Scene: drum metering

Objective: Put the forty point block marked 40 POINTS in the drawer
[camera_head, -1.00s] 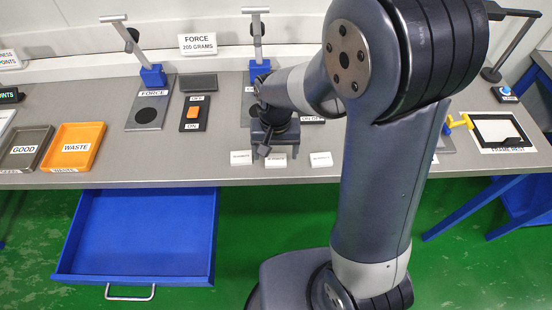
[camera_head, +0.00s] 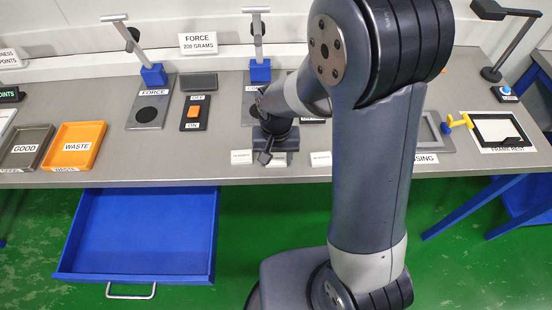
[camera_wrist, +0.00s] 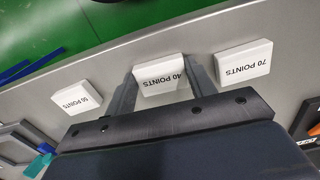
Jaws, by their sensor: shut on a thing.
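The white block marked 40 POINTS (camera_wrist: 160,76) sits between the two fingers of my gripper (camera_wrist: 160,84) in the wrist view, and the gripper is shut on it. In the head view my gripper (camera_head: 266,156) is low at the table's front edge, with the block (camera_head: 278,163) partly hidden by it. I cannot tell whether the block is lifted off the table. The blue drawer (camera_head: 140,272) is pulled out under the table at the left, with its inside empty and its metal handle at the front.
A block marked 70 POINTS (camera_wrist: 243,63) and another white block (camera_wrist: 77,98) lie close on either side of the held one. A grey GOOD tray (camera_head: 27,146) and an orange WASTE tray (camera_head: 73,147) stand above the drawer side. Force stands are at the back.

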